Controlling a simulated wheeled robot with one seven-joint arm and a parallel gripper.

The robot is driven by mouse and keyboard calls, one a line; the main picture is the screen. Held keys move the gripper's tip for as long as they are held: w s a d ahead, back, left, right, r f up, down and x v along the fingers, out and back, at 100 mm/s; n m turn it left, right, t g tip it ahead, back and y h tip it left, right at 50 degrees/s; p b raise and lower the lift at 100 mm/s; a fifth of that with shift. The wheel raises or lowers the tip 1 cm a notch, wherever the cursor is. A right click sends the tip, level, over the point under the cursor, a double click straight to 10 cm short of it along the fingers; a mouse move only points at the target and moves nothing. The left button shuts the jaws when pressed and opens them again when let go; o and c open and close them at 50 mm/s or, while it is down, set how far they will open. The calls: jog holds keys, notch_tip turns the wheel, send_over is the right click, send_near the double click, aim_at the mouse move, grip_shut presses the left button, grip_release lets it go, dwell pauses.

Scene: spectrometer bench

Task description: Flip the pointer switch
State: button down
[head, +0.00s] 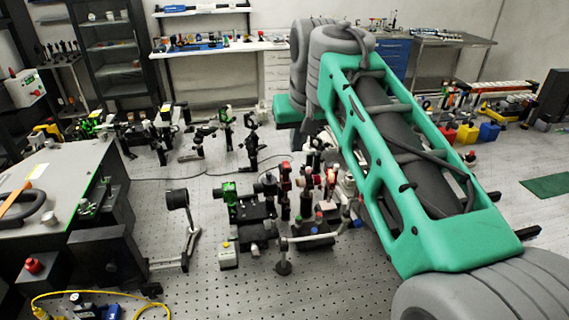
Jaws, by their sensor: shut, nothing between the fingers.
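I cannot clearly make out a pointer switch in the head view. Small control boxes that show are a pale box (228,257) with a yellowish top on the perforated bench, a white box (25,88) with red and dark controls at the far left, and a dark box with a red knob (33,265) at the lower left. The switch details are too small to read. My green and grey arm rises from the lower right and bends over the bench. My gripper is not seen; the arm hides the area behind it.
Optical mounts (285,200) crowd the bench centre, with a dark round mount on a jointed post (178,200) left of them. A grey instrument (60,180) fills the left side. A yellow cable (95,293) lies lower left. Bare perforated bench (345,290) shows at the front.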

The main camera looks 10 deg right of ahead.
aim_at(287, 166)
jog(key=w, duration=0.1)
jog(key=w+r, duration=0.1)
jog(key=w, duration=0.1)
jog(key=w+r+b, duration=0.1)
jog(key=shift+w+r, duration=0.25)
jog(key=shift+f, duration=0.15)
jog(key=p+x, duration=0.1)
jog(key=x, duration=1.2)
jog(key=shift+w+f, duration=0.2)
jog(key=shift+f, duration=0.15)
